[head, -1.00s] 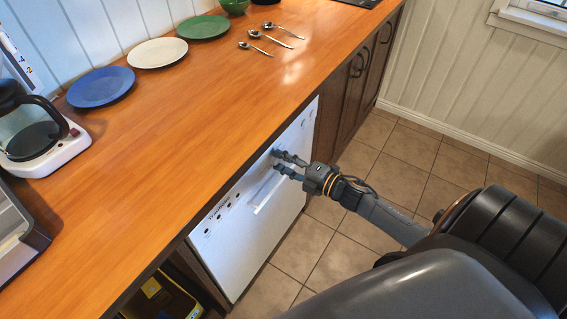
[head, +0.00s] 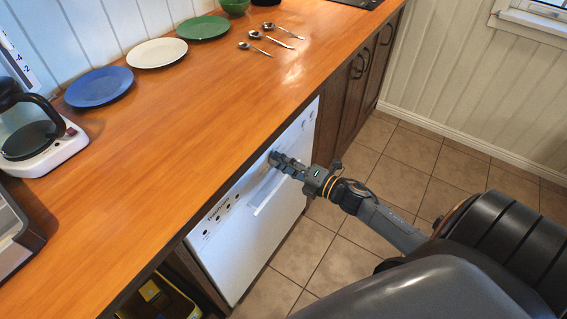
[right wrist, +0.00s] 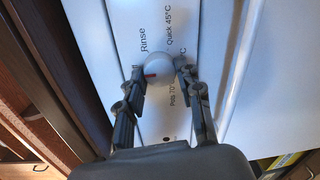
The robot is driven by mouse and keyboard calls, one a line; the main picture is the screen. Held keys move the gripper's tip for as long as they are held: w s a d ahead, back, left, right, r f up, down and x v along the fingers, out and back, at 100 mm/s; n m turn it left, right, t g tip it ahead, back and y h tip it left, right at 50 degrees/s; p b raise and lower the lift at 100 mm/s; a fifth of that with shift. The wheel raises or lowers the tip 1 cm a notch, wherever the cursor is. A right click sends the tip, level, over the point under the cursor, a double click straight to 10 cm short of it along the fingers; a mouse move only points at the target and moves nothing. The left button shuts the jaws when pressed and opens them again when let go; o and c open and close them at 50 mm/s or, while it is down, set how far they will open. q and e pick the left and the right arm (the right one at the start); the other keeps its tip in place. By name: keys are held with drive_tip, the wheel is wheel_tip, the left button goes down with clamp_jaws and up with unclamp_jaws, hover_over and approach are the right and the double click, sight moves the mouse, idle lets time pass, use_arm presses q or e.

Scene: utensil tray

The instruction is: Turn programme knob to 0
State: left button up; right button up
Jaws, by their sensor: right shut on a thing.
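The programme knob (right wrist: 157,70) is a round white knob with a red mark, seen in the right wrist view on the white dishwasher panel. Printed labels around it read Rinse, Quick 45°C and Pots 70°C. My right gripper (right wrist: 160,77) is shut on the knob, one finger on each side. In the head view my right gripper (head: 274,158) reaches the upper front of the white dishwasher (head: 250,229) and hides the knob. The red mark points toward the left finger, below the Rinse label. No 0 label is readable. My left gripper is not in view.
The orange wooden counter (head: 172,135) lies above the dishwasher, its front edge close to my right gripper. Plates, spoons and a coffee maker (head: 42,140) stand on it. Dark cabinets (head: 352,85) are beyond the dishwasher. The tiled floor in front is clear.

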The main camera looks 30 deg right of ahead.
drive_tip(key=o, duration=1.2)
drive_tip(key=v, duration=1.2)
